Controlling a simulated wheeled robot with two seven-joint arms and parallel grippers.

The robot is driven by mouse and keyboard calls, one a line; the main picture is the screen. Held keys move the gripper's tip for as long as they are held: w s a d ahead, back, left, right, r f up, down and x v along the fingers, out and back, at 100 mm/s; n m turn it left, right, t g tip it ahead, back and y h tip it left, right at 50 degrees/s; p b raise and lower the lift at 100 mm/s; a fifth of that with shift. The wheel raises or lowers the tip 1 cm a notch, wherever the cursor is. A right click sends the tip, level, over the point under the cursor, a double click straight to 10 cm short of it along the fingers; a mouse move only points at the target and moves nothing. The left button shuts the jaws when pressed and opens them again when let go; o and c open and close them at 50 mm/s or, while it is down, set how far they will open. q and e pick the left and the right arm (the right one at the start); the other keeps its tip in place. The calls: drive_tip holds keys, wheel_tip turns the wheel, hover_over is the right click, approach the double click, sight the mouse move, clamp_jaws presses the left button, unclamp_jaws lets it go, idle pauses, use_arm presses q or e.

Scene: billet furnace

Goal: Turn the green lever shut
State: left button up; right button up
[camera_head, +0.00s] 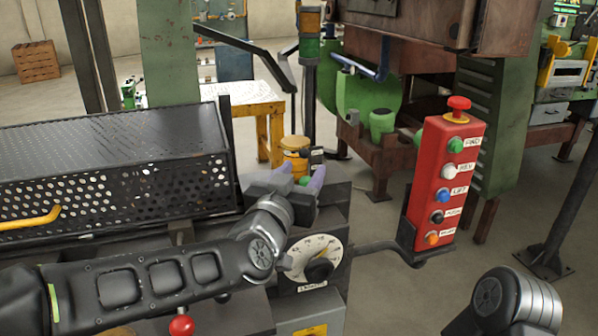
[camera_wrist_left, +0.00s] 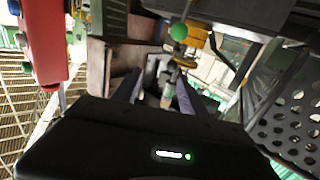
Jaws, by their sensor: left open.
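The green lever's round knob (camera_wrist_left: 179,32) shows in the left wrist view on a thin stem, beyond my fingertips. In the head view a small green knob (camera_head: 304,181) shows between the fingers of my left gripper (camera_head: 301,173); I cannot tell whether they touch it. In the left wrist view my left gripper (camera_wrist_left: 157,78) is open, its two dark fingers spread. The lever's base is mostly hidden by the gripper in the head view. My right arm shows only at the bottom right; its gripper is out of view.
A red button box (camera_head: 446,185) stands right of the gripper on a bent arm. A dial panel (camera_head: 314,262) sits below it. A perforated black guard (camera_head: 120,170) fills the left, with a yellow handle (camera_head: 30,220). A red-knobbed lever (camera_head: 182,326) is near my left arm.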

use_arm(q)
drive_tip(key=w+a, duration=0.1)
drive_tip(key=m+b, duration=0.1)
drive_tip(key=b, duration=0.1)
approach(306, 182)
drive_tip(key=w+d+f, duration=0.1)
drive_tip(key=w, duration=0.2)
drive_tip(key=shift+y, duration=0.3)
drive_tip(key=p+x, duration=0.1)
drive_tip(key=x, duration=0.7)
drive_tip(key=shift+p, duration=0.3)
use_arm(e)
drive_tip(key=shift+w+a+f, duration=0.2)
drive_tip(key=shift+a+f, duration=0.05)
drive_tip(key=shift+f, duration=0.05)
use_arm(q)
drive_tip(key=shift+c, duration=0.2)
clamp_jaws()
idle(0.4)
